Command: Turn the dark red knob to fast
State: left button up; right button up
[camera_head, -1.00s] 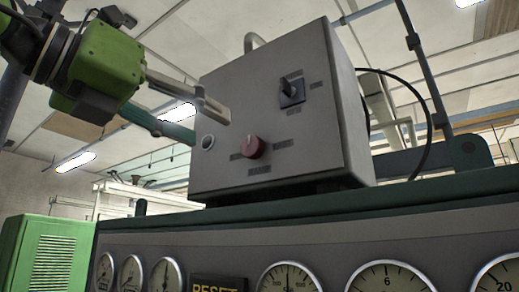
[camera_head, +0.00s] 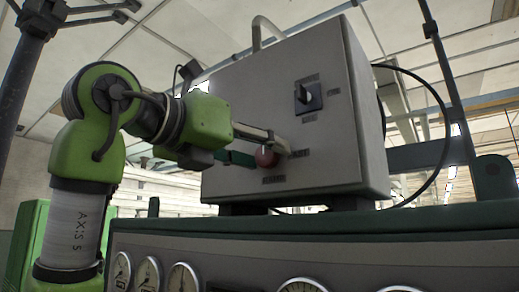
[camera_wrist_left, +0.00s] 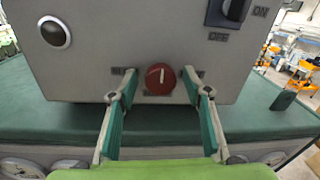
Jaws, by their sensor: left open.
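The dark red knob (camera_head: 266,157) is on the lower front of a grey control box (camera_head: 300,120). The left wrist view shows the knob (camera_wrist_left: 160,79) face-on, with a white pointer line running up, slightly right of vertical. My left gripper (camera_head: 268,152) is open at the knob; its fingers (camera_wrist_left: 160,85) stand on either side of it, with gaps visible in the wrist view. Labels surround the knob; one at its right appears to read FAST in the head view, and the fingers partly cover the side labels in the wrist view. My right gripper is not in view.
A black rotary switch (camera_head: 308,97) sits above and right of the knob. A round button (camera_wrist_left: 54,32) is at upper left in the wrist view. The box stands on a green-topped console (camera_head: 330,222) with gauges (camera_head: 183,278) below. A black cable (camera_head: 440,110) loops at right.

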pick_arm(q)
jog(key=shift+w+d, duration=0.1)
jog(key=c, duration=1.1)
jog(key=shift+m, duration=0.4)
jog(key=m+p, duration=0.1)
jog(key=m, duration=0.1)
jog(key=shift+r+m, duration=0.15)
jog(key=shift+m, duration=0.25)
jog(key=m+p, duration=0.2)
jog(key=m, duration=0.4)
jog(key=shift+y, duration=0.3)
jog(key=m, duration=0.3)
jog(key=shift+d, duration=0.1)
jog(key=shift+d+f+m+y, duration=0.1)
jog(key=shift+f+m+y, duration=0.1)
jog(key=shift+m, duration=0.95)
jog(key=shift+f+m+y, duration=0.1)
jog(key=shift+m+y, duration=0.1)
jog(key=shift+m, duration=0.95)
